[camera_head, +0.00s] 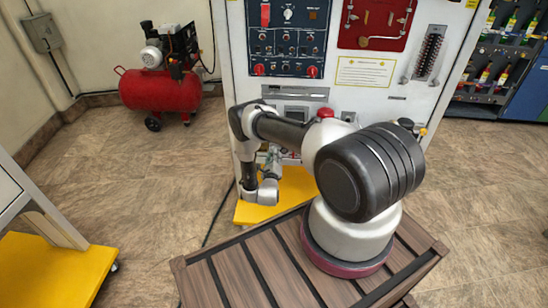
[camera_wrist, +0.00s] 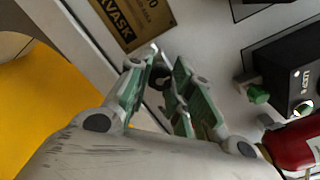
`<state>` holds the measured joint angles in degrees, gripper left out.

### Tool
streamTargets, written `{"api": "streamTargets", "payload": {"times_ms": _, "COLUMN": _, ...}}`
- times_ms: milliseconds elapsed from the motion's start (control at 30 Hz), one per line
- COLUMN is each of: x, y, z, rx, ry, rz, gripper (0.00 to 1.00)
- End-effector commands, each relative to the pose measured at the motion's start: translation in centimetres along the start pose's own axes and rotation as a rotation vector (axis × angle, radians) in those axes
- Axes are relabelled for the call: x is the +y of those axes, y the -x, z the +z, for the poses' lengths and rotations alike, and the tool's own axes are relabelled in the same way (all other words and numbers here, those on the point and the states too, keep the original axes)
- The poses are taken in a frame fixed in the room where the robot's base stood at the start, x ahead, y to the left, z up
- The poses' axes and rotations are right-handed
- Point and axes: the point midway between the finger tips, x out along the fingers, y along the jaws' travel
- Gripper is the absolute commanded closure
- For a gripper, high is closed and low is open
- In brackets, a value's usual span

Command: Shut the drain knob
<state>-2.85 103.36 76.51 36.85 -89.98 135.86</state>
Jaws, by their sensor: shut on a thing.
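My gripper (camera_wrist: 158,78) reaches to the white panel in the wrist view, with its two green-padded fingers on either side of a small dark knob (camera_wrist: 160,76). The fingers are closed on this knob, which I take to be the drain knob. The fingers hide much of it, so its turn angle cannot be told. In the head view my gripper (camera_head: 272,156) is low at the front of the white trainer cabinet (camera_head: 350,95), and the knob is hidden there.
A brass-coloured label plate (camera_wrist: 135,18) is above the fingers. A black box (camera_wrist: 290,70) with a green knob (camera_wrist: 258,95) is to the right, with a red cylinder (camera_wrist: 292,147) below. A yellow base (camera_head: 298,190) juts out under the cabinet. A red compressor (camera_head: 160,88) stands far left.

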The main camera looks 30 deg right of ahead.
Motion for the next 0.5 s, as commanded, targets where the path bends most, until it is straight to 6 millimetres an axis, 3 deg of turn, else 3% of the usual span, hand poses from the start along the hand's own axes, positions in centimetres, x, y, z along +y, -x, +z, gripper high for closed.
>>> {"api": "streamTargets", "payload": {"times_ms": 233, "x": -0.04, "y": 0.16, "z": -0.44, "rx": 0.009, "ry": 0.003, "rz": 0.001, "gripper": 1.00}}
{"api": "streamTargets", "payload": {"times_ms": 267, "x": -0.04, "y": 0.16, "z": -0.44, "rx": 0.009, "ry": 0.003, "rz": 0.001, "gripper": 0.73}}
{"api": "streamTargets", "payload": {"times_ms": 300, "x": -0.03, "y": 0.17, "z": -0.43, "rx": 0.009, "ry": 0.003, "rz": 0.002, "gripper": 0.66}}
{"api": "streamTargets", "payload": {"times_ms": 367, "x": -0.02, "y": 0.15, "z": -0.38, "rx": 0.008, "ry": 0.003, "rz": 0.002, "gripper": 0.55}}
{"api": "streamTargets", "payload": {"times_ms": 500, "x": -0.01, "y": 0.10, "z": -0.25, "rx": 0.005, "ry": 0.002, "rz": 0.001, "gripper": 0.55}}
